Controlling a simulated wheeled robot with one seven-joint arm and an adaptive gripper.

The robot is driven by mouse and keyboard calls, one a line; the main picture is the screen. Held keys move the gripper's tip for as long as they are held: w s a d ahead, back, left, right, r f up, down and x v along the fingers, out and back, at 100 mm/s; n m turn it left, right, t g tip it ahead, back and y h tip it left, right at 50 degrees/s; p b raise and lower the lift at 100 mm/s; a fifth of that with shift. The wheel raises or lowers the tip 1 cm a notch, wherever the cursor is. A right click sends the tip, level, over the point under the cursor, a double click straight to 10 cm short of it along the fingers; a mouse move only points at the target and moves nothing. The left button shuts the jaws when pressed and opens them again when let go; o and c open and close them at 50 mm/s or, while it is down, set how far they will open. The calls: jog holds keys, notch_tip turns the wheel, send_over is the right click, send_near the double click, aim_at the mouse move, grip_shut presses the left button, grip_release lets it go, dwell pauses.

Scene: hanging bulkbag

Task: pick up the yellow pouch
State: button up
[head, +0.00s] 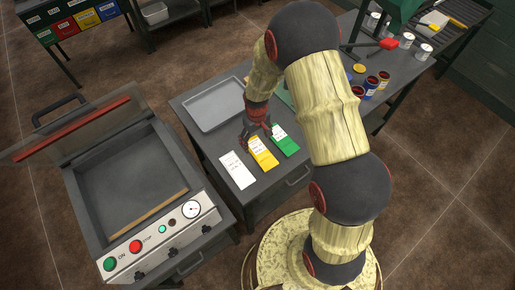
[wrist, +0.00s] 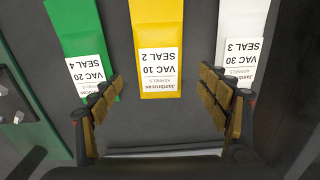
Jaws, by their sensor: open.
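The yellow pouch (head: 264,155) lies flat on the dark table between a white pouch (head: 238,170) and a green pouch (head: 285,142). In the wrist view the yellow pouch (wrist: 158,25) is in the middle, and its white label reads "Jambrucas, VAC 10, SEAL 2". My gripper (head: 258,133) is at the far, labelled end of the yellow pouch. In the wrist view my gripper (wrist: 165,95) is open, its padded fingers on either side of the label's end with nothing held. The green pouch (wrist: 80,35) and white pouch (wrist: 243,35) lie beside the fingers.
A grey tray (head: 215,105) lies on the same table, behind the pouches. A vacuum sealer (head: 125,185) with a raised lid stands at left. Several jars and cans (head: 371,84) stand on the right-hand bench. Bins (head: 85,20) are at the back left.

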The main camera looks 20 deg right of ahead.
aim_at(258, 147)
notch_tip(258, 147, down, 5)
jog(key=shift+s+d+r, duration=0.1)
jog(key=shift+s+r, duration=0.05)
jog(key=shift+r, duration=0.05)
jog(key=shift+c, duration=0.8)
jog(key=shift+r, duration=0.1)
jog(key=c, duration=1.1)
jog(key=shift+c, duration=0.3)
